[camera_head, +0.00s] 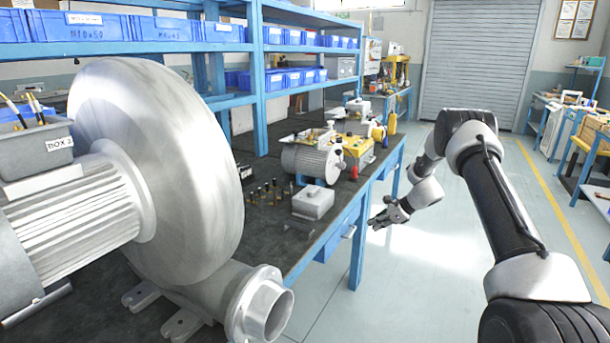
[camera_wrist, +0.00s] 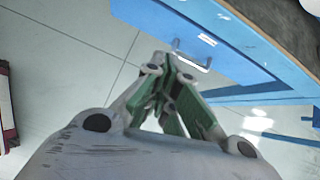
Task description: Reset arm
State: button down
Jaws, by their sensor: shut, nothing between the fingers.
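My arm reaches out over the aisle on the right of the head view. My gripper (camera_head: 378,222) is at its end, beside the blue bench (camera_head: 362,235) and apart from it. In the wrist view my gripper (camera_wrist: 170,112) shows with its fingers together and nothing between them. Behind the fingers are the bench's blue drawer front with a metal handle (camera_wrist: 192,55) and the pale floor.
A large silver blower (camera_head: 160,160) fills the left of the head view. A grey motor (camera_head: 312,162) and a small grey box (camera_head: 312,203) stand on the bench top. Blue shelves (camera_head: 257,80) hold blue bins. The aisle floor (camera_head: 430,260) is clear.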

jog(key=s+f+n+g, duration=0.25)
jog(key=s+n, duration=0.25)
jog(key=s, duration=0.6)
jog(key=s+d+r+n+t+h, duration=0.1)
jog(key=s+r+n+h, duration=0.2)
jog(key=s+r+n, duration=0.5)
jog(key=s+d+r+n+t+h, duration=0.1)
jog(key=s+r+n+h, duration=0.3)
jog(key=s+r, duration=2.7)
jog(key=s+n, duration=0.2)
jog(key=n, duration=0.3)
jog(key=shift+s+n, duration=0.15)
jog(key=shift+n, duration=0.15)
